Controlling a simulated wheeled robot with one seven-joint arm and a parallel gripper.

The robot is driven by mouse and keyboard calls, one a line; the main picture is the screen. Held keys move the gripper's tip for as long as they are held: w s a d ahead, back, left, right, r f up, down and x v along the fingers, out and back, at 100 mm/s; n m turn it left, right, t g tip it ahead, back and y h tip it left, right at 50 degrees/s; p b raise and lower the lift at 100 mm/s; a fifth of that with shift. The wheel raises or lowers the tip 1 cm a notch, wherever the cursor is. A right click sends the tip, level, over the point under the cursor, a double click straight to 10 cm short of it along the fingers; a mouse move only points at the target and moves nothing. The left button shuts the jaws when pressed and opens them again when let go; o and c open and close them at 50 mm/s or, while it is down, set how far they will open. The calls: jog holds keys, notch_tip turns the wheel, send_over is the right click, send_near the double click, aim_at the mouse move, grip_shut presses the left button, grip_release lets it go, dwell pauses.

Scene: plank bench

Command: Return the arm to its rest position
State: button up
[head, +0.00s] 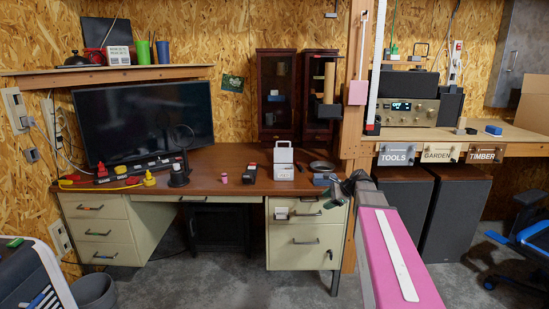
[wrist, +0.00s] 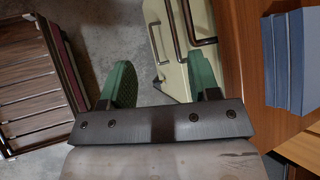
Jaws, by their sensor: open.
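My arm (head: 395,250), with a pink link and a white strip, reaches up from the lower right in the head view. My gripper (head: 347,187) is at its far end, small and dark, by the desk's right front corner. In the wrist view my gripper (wrist: 161,84) shows two green fingers spread wide apart. It is open, and nothing is seen between the fingers but grey floor and the cream drawers (wrist: 170,40) beyond. The exact gap to the desk cannot be told.
The brown desk (head: 215,160) holds a monitor (head: 145,122), a white box (head: 283,163) and a dark ring (head: 321,166). A blue block (wrist: 292,60) lies near the desk edge in the wrist view. Speakers (head: 455,210) stand right. Floor (head: 230,285) in front is clear.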

jog(key=s+a+f+n+g+h, duration=0.2)
jog(key=s+f+n+h, duration=0.2)
jog(key=s+f+n, duration=0.4)
jog(key=s+a+f+n+g+h, duration=0.2)
jog(key=s+f+n+h, duration=0.2)
jog(key=s+f+n, duration=0.5)
jog(key=s, duration=0.5)
jog(key=shift+s, duration=0.35)
